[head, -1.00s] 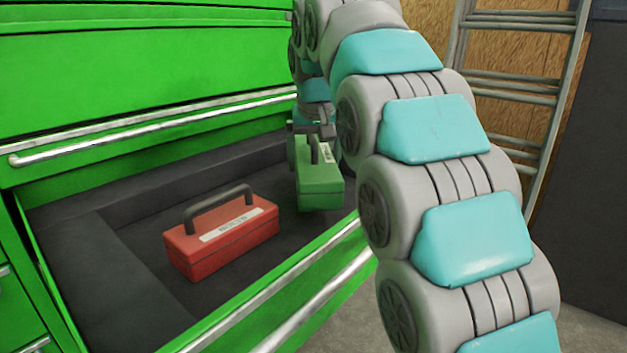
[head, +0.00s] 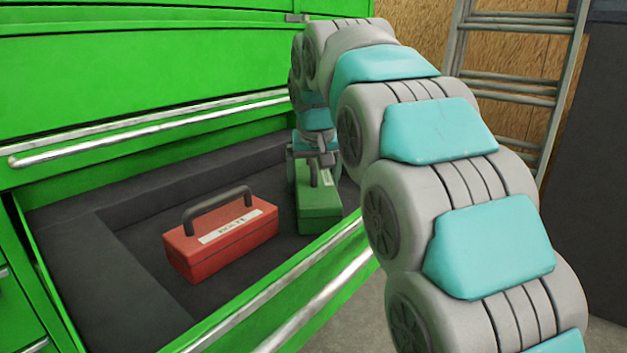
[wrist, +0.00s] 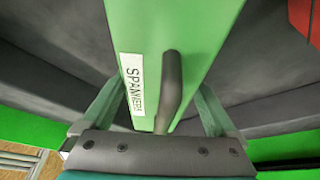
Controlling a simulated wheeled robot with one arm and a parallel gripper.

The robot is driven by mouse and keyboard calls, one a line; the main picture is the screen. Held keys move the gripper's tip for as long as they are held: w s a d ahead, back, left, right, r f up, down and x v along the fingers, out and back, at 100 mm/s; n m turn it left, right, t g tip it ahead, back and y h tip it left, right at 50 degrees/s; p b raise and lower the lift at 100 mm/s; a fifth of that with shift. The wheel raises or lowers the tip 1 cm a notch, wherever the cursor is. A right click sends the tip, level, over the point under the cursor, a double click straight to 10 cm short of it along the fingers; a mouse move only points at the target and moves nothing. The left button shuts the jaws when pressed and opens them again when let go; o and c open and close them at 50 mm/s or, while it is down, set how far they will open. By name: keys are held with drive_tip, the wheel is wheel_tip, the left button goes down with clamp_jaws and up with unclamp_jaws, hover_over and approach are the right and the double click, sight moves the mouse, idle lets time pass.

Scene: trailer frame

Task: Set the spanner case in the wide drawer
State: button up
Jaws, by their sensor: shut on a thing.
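The spanner case is a green box (head: 320,212) with a dark handle and a white label. In the wrist view the case (wrist: 190,35) fills the middle and its label reads as spanners. My gripper (head: 314,160) is shut on its handle from above. The case is upright inside the open wide drawer (head: 70,245), toward its right end. Its underside looks at or very near the dark drawer floor; contact is hidden. My arm covers the drawer's right end.
A red case (head: 222,240) with a dark handle and a white label sits in the drawer, left of the green case, with a gap between. The drawer's front wall and rail (head: 300,310) run along the near side. A ladder (head: 510,75) stands behind at right.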

drive_tip(key=o, duration=1.6)
drive_tip(key=shift+c, duration=0.2)
drive_tip(key=v, duration=1.2)
drive_tip(key=shift+r+p, duration=0.15)
drive_tip(key=shift+p, duration=0.15)
